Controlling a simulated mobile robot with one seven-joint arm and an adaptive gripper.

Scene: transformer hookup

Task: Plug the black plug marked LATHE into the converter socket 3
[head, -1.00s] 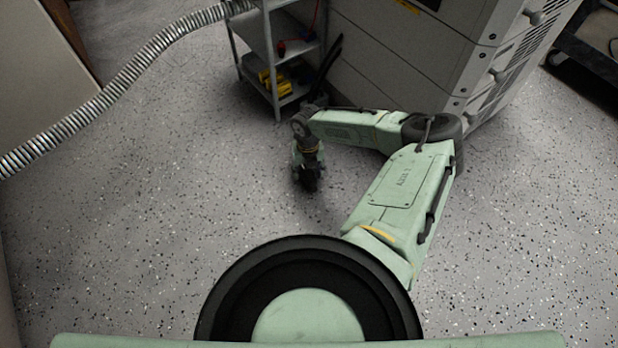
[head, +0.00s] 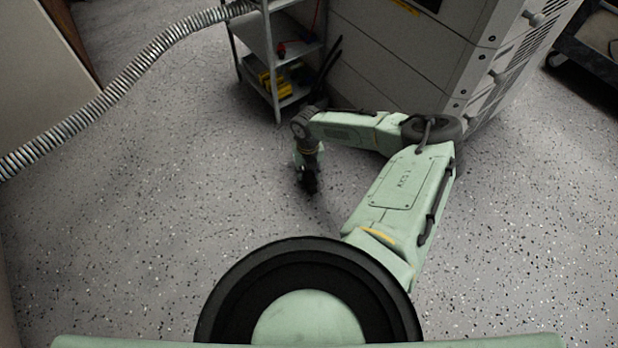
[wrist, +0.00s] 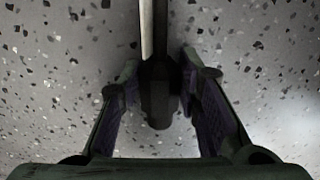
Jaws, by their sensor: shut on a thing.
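My gripper (head: 308,182) hangs low over the floor at the end of my bent arm, near the picture's middle in the head view. In the wrist view, its two fingers (wrist: 160,72) stand on both sides of a dark, narrow body, the black plug (wrist: 158,97), and are shut on it. A pale strip runs along the upper left side of the plug. No LATHE marking can be read. The converter socket 3 cannot be made out in either view.
A metal shelf rack (head: 262,45) with yellow and red items stands at the back. A large grey cabinet (head: 385,50) is right of it. A ribbed metal hose (head: 110,92) crosses the upper left. A dark cart (head: 590,55) is at the far right. The speckled floor around my gripper is clear.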

